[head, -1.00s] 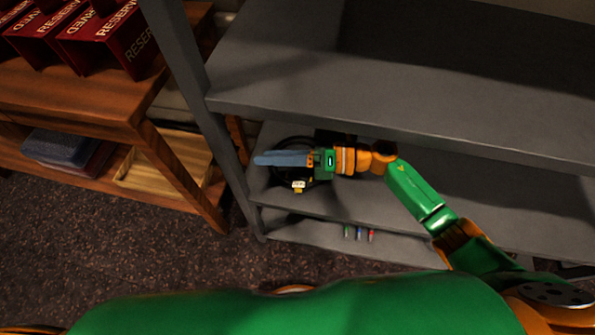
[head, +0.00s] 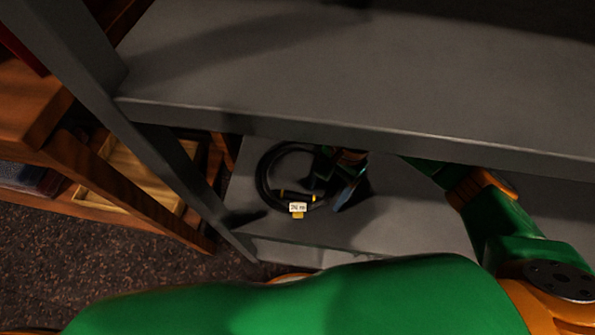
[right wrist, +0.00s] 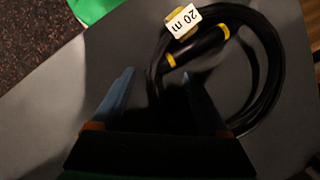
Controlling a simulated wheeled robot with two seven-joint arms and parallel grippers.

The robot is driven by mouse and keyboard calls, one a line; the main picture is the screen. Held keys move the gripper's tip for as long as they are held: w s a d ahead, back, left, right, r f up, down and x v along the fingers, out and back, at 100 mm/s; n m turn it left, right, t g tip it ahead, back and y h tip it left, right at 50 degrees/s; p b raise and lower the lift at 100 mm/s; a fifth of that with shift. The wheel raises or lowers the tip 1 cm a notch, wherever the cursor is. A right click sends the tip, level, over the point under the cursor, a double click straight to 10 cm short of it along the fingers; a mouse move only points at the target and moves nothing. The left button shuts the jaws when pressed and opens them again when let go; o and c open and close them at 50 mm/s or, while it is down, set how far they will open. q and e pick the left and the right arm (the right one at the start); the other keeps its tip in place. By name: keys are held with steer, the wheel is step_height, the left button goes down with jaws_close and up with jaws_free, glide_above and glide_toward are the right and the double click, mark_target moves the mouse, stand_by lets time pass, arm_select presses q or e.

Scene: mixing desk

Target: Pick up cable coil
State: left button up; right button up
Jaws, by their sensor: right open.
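The cable coil (head: 263,183) is a black ring with yellow bands and a white tag (head: 297,207), lying on a grey lower shelf. The coil (right wrist: 277,75) and its "20 m" tag (right wrist: 183,20) also show in the right wrist view. My right gripper (head: 331,188) is open and empty at the coil's right side in the head view. In the right wrist view, the blue-grey fingers of the right gripper (right wrist: 157,78) are spread, with part of the coil's left side between them. I cannot tell whether they touch it. My left gripper is not in view.
The upper grey shelf (head: 330,70) overhangs the coil, and its front edge hides part of my right arm. A grey post (head: 130,130) stands left of the coil. A wooden shelf unit (head: 75,160) with a shallow tray (head: 130,175) is farther left.

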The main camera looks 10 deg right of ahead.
steer(key=shift+f, duration=0.35)
steer(key=shift+a, duration=0.1)
jaws_close()
steer(key=shift+r, duration=0.1)
stand_by(1.0)
